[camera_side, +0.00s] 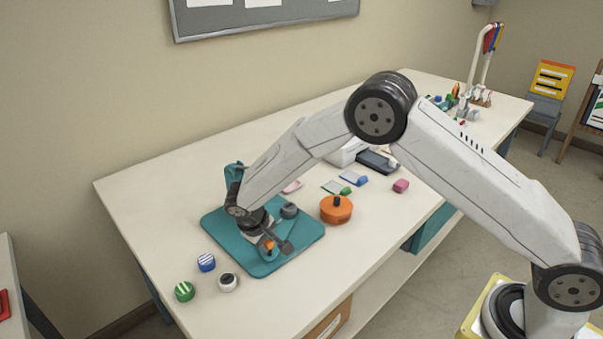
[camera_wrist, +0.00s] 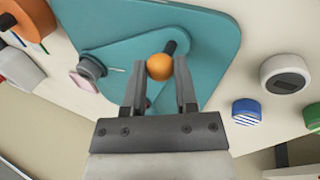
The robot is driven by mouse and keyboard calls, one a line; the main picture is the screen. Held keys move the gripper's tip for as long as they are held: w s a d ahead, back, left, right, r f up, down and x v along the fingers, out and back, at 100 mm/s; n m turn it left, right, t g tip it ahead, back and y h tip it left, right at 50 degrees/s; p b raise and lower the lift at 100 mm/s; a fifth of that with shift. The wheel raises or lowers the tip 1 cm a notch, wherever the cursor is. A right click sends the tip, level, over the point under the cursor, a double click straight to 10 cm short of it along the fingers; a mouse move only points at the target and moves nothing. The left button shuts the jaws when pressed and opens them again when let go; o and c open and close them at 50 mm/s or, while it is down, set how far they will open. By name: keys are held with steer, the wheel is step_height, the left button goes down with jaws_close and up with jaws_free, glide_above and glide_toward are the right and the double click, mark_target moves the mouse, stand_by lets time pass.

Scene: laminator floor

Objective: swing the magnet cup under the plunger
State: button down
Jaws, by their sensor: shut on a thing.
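A teal base plate (camera_side: 300,238) lies on the table and carries the fixture. My gripper (camera_side: 272,246) is over its front part, shut on a small orange ball knob (camera_wrist: 159,67). In the wrist view, my gripper (camera_wrist: 159,82) has one finger on each side of the knob. A grey round cup (camera_side: 289,210), which looks like the magnet cup, sits on the plate to the right of my wrist; it also shows in the wrist view (camera_wrist: 92,66), left of the fingers. A teal upright (camera_side: 234,172) rises behind my forearm. The plunger is not clearly visible; my arm hides that area.
An orange round block (camera_side: 336,211) with a black knob stands right of the plate. Green (camera_side: 184,291), blue-striped (camera_side: 206,262) and white (camera_side: 228,282) cylinders stand left of it. Small cards and boxes lie behind. The table's front right is clear.

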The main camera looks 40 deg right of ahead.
steer(key=shift+s+d+n, duration=0.1)
steer(key=shift+s+n, duration=0.05)
steer(key=shift+n, duration=0.15)
steer(key=shift+s+d+n+t, duration=0.6)
steer(key=shift+d+n, duration=0.25)
steer(key=shift+n, duration=0.35)
steer(key=shift+s+d+n+t+y, duration=0.3)
steer(key=shift+d+n, duration=0.5)
steer(key=shift+n, duration=0.2)
steer(key=shift+s+d+n+t+y, duration=0.15)
steer(key=shift+d+n+t+y, duration=0.15)
steer(key=shift+d+n, duration=0.6)
steer(key=shift+w+d+n+t+y, duration=0.1)
steer(key=shift+d+n+t+y, duration=0.35)
steer(key=shift+d+n, duration=1.2)
steer(key=shift+w+d+n+y, duration=0.3)
steer(key=shift+d+n, duration=0.25)
steer(key=shift+n, duration=0.4)
steer(key=shift+w+d+n+y, duration=0.15)
steer(key=shift+d+n+y, duration=0.3)
steer(key=shift+n, duration=0.45)
steer(key=shift+w+d+n, duration=0.15)
steer(key=shift+d+n, duration=0.15)
steer(key=shift+n, duration=0.2)
steer(key=shift+c, duration=1.9)
jaws_free()
